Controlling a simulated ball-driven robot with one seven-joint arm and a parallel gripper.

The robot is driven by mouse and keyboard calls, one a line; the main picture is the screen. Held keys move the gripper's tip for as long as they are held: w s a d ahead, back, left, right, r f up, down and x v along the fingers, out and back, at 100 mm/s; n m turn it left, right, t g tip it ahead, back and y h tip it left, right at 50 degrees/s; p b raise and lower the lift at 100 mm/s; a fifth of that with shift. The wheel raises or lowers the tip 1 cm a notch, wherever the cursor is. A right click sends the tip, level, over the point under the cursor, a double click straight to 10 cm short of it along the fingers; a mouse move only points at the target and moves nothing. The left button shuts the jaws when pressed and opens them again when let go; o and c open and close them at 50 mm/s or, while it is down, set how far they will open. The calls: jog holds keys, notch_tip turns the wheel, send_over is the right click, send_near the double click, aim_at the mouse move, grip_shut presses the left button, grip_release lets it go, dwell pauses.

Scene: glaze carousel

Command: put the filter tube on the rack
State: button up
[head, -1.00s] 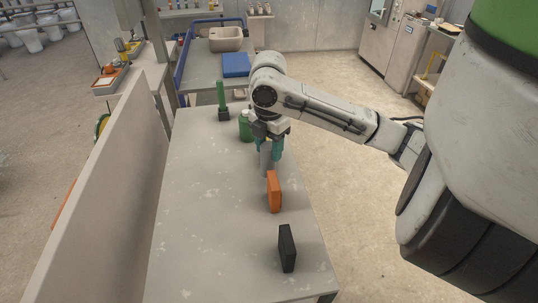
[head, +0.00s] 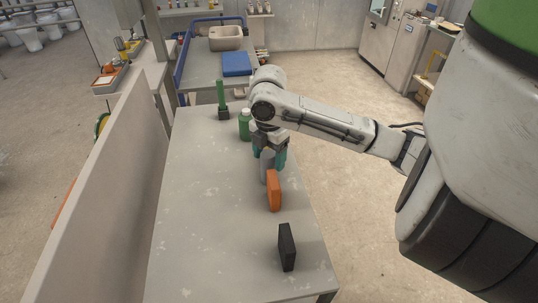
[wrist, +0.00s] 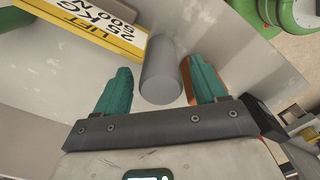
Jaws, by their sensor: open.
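A plain grey upright cylinder, which looks like the filter tube (head: 266,166), stands on the grey worktable (head: 205,205). My gripper (head: 270,160) is over it, pointing down, with teal fingers open on either side. In the wrist view the tube (wrist: 160,75) sits between the open fingers of my gripper (wrist: 159,70), with a gap to the left finger and a narrower one to the right. My gripper hides part of the tube in the head view. I cannot tell which thing is the rack.
An orange block (head: 274,191) stands close in front of the tube, and a black block (head: 287,247) stands nearer. A green bottle (head: 244,125) and a green post on a dark base (head: 222,101) are behind. A low wall (head: 105,190) runs along the left. The table's left half is clear.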

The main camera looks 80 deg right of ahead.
jog(key=shift+r, duration=0.15)
notch_tip(320, 180, up, 12)
dwell(0.5)
dwell(0.4)
